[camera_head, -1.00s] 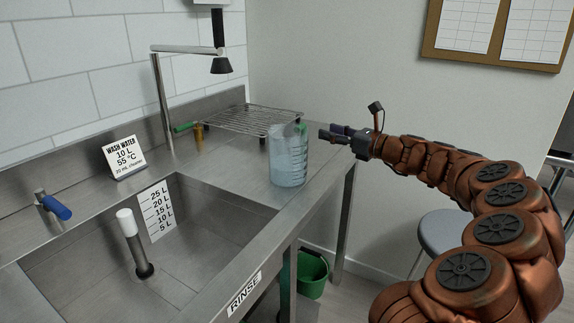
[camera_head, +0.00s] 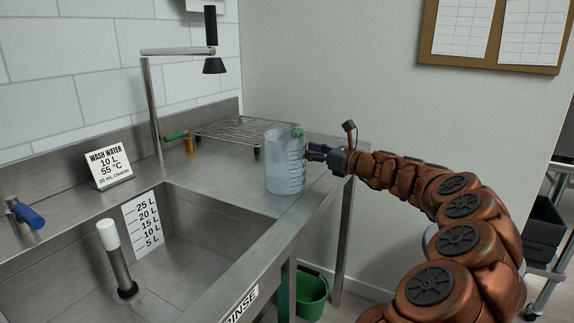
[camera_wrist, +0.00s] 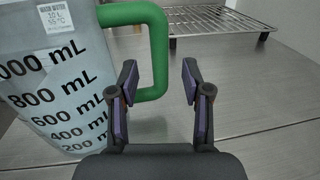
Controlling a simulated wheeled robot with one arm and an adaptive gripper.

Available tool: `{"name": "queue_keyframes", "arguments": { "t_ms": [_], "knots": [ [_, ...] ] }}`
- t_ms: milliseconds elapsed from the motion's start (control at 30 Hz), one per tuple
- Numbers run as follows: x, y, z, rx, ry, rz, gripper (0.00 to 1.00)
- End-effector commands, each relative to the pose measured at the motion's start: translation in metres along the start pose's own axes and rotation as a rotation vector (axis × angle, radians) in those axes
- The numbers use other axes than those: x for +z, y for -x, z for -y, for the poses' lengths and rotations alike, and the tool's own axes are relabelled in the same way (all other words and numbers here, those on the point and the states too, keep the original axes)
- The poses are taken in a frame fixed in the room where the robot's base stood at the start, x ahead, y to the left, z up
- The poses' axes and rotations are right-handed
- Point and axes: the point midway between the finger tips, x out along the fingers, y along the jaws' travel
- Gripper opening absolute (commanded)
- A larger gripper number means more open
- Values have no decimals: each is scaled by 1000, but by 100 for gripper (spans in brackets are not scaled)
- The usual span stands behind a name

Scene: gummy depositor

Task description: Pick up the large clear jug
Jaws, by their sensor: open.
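The large clear jug (camera_head: 285,165) stands upright on the steel counter, right of the sink, with mL marks on its side. In the wrist view the jug (camera_wrist: 50,75) fills the left side, and its green handle (camera_wrist: 158,50) reaches in front of my fingers. My gripper (camera_head: 314,152) is at the jug's right side in the head view. In the wrist view my gripper (camera_wrist: 158,82) is open, its two fingers apart, with the lower part of the handle close to the left finger and between the tips. I cannot tell whether a finger touches the handle.
A wire rack (camera_head: 240,130) stands behind the jug. The sink basin (camera_head: 190,235) opens to the left, with a wash water sign (camera_head: 109,165) behind it and a faucet (camera_head: 178,52) above. A green bucket (camera_head: 311,294) is below the counter.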

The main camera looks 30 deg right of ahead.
Motion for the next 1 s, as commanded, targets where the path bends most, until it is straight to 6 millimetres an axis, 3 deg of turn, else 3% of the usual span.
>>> {"name": "queue_keyframes", "arguments": {
  "t_ms": [233,533,1000],
  "knots": [
    [-2,-31,-1,6,-1,-2,49],
    [-1,-33,-1,4,-1,-1,48],
    [-2,-33,0,4,-1,-2,0]
  ]
}}
